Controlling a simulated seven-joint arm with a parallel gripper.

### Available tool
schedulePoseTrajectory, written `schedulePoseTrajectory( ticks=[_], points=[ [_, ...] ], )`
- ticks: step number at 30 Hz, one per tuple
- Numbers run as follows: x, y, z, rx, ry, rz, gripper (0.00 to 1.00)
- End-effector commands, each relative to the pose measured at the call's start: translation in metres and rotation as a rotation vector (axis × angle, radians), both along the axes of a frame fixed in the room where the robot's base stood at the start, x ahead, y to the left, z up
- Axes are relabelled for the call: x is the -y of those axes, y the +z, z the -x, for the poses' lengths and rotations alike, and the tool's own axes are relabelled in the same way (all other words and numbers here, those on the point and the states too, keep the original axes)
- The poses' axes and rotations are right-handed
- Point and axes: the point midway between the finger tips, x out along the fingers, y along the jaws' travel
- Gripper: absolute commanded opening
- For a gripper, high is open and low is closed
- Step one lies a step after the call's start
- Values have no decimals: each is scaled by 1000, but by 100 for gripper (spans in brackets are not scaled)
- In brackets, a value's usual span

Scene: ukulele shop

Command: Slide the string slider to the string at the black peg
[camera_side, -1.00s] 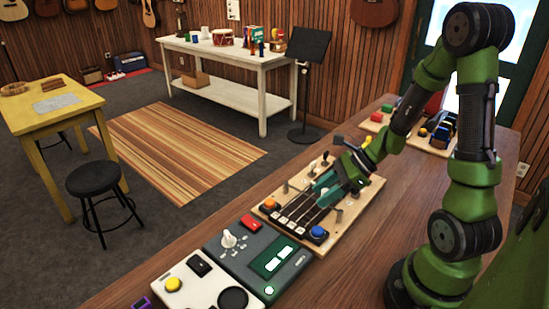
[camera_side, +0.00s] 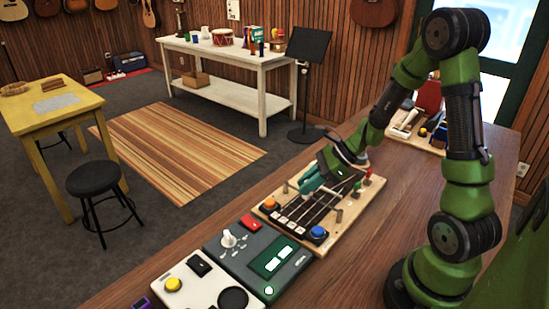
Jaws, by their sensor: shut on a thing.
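The wooden string board (camera_side: 331,237) lies on the long bench, with several dark strings (camera_side: 318,213) running from white pads at its near left end toward pegs at its far right end. A red peg (camera_side: 369,173) and a green peg (camera_side: 357,187) stand at that end. I cannot make out the black peg; my gripper and wrist cover the far left corner of the board.
An orange button (camera_side: 270,204) and a blue button (camera_side: 318,232) sit at the board's near corners. Another board with tools (camera_side: 418,134) lies farther along the bench. Bare bench shows right of the board.

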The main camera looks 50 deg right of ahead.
Motion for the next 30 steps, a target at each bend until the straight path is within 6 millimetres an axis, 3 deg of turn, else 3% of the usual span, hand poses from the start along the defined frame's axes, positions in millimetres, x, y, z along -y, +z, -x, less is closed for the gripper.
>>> schedulePoseTrajectory(
  ticks=[6, 7, 11, 23, 30],
  points=[
    [-1, 1, 0, 2, 2, -3, 0],
    [-2, 1, 0, 2, 2, -3, 23],
    [-1, 1, 0, 2, 2, -3, 43],
    [3, 5, 3, 3, -1, -2, 44],
    [26, 37, 25, 7, -4, 2, 44]
  ],
)
